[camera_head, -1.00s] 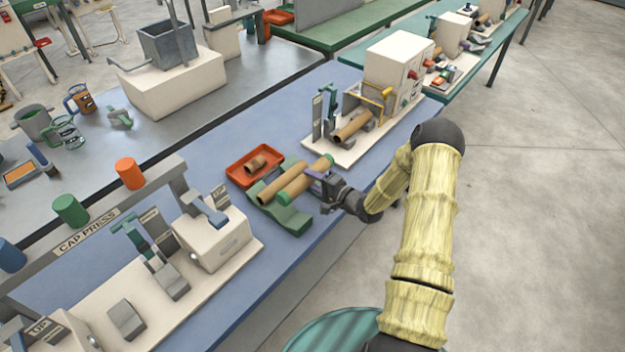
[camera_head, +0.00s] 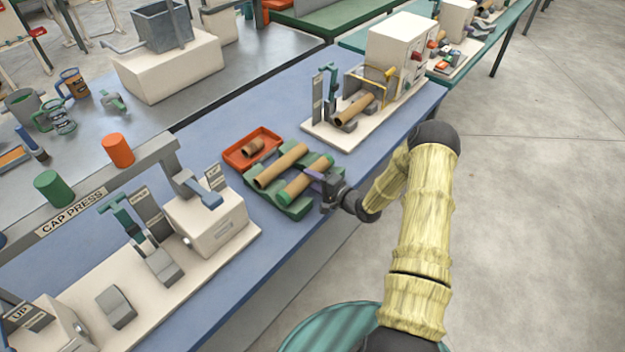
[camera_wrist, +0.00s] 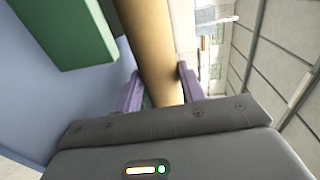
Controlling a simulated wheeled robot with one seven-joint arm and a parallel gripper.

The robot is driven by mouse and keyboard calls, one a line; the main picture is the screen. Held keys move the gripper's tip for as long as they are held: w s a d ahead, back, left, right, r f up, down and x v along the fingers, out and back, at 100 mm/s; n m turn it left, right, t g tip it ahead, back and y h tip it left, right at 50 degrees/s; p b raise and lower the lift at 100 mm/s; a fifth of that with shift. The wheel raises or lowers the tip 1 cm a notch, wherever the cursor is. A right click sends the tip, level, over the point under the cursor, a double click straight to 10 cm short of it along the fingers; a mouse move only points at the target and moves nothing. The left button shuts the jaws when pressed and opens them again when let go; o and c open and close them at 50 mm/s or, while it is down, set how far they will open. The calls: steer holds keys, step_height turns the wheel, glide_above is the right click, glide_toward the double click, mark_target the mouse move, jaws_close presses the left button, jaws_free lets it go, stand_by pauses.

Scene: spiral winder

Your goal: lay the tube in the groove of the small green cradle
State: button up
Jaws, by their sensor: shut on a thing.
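A brown cardboard tube with green ends (camera_head: 306,179) is between the purple fingers of my gripper (camera_head: 317,179), at the front part of the small green cradle (camera_head: 262,188). My gripper is shut on this tube, and the tube also shows between the fingers in the wrist view (camera_wrist: 152,45). It lies roughly parallel to a second plain brown tube (camera_head: 282,165) on the cradle's back part. I cannot tell whether the held tube touches the groove or is just above it. In the wrist view a green block (camera_wrist: 65,30) stands left of the tube, with a gap.
A red tray (camera_head: 238,160) with a short brown tube piece (camera_head: 253,146) is behind the cradle. The cap press (camera_head: 205,222) stands to the left. A machine on a white base (camera_head: 345,142) holding another tube stands to the right.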

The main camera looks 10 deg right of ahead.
steer(key=o, duration=1.1)
steer(key=shift+c, duration=0.2)
steer(key=b+v, duration=0.2)
steer(key=v, duration=1.5)
steer(key=shift+s+b, duration=0.2)
steer(key=shift+b, duration=0.15)
steer(key=shift+r, duration=0.1)
step_height(320, 180, up, 7)
steer(key=p, duration=0.6)
